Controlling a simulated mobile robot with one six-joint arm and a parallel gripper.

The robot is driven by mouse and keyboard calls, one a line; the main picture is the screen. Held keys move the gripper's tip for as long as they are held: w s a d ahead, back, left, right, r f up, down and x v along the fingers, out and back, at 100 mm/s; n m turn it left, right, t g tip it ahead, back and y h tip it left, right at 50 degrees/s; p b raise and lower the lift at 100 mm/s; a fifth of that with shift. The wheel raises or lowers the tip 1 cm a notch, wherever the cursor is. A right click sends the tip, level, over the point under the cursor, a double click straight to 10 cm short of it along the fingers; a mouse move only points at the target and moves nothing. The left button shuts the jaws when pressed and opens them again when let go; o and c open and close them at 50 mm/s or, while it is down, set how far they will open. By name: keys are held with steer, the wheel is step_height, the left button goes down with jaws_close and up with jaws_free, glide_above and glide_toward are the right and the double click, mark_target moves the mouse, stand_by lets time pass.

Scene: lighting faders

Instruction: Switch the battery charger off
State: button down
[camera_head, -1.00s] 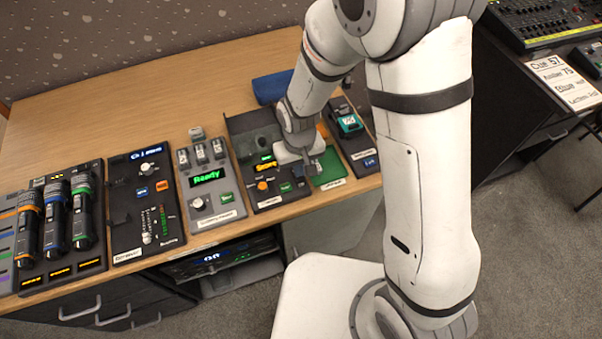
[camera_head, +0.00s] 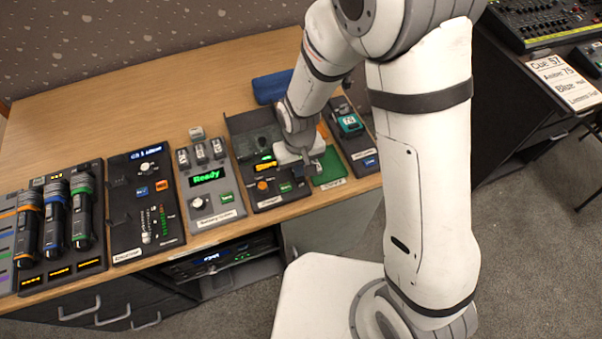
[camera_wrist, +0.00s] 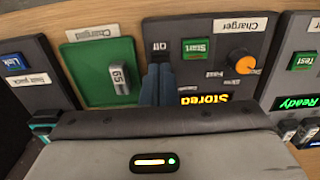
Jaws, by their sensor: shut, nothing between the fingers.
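The battery charger is a dark panel with a yellow lit display (camera_wrist: 205,98) reading "Stored", an orange knob (camera_wrist: 240,60) and a green Start button (camera_wrist: 197,48). It appears upside down in the wrist view, and the charger panel (camera_head: 268,201) also shows in the head view. My gripper (camera_wrist: 158,72) is shut and empty, its fingertips at the panel's edge just below the "Off" label (camera_wrist: 158,46). The fingers hide the switch there; its position and any contact cannot be told. In the head view my gripper (camera_head: 308,168) covers the charger's right side.
A green "Charged" pad (camera_wrist: 92,58) beside the charger holds a grey battery (camera_wrist: 120,80) marked 65. A panel with a teal battery (camera_head: 350,123) stands to the right. A "Ready" panel (camera_head: 218,212) stands to the left. Bare wooden desk (camera_head: 130,90) lies behind.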

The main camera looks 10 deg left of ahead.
steer(key=shift+f+b, duration=0.65)
steer(key=shift+f, duration=0.15)
steer(key=shift+r, duration=0.15)
steer(key=shift+r+p, duration=2.45)
steer(key=shift+r, duration=0.95)
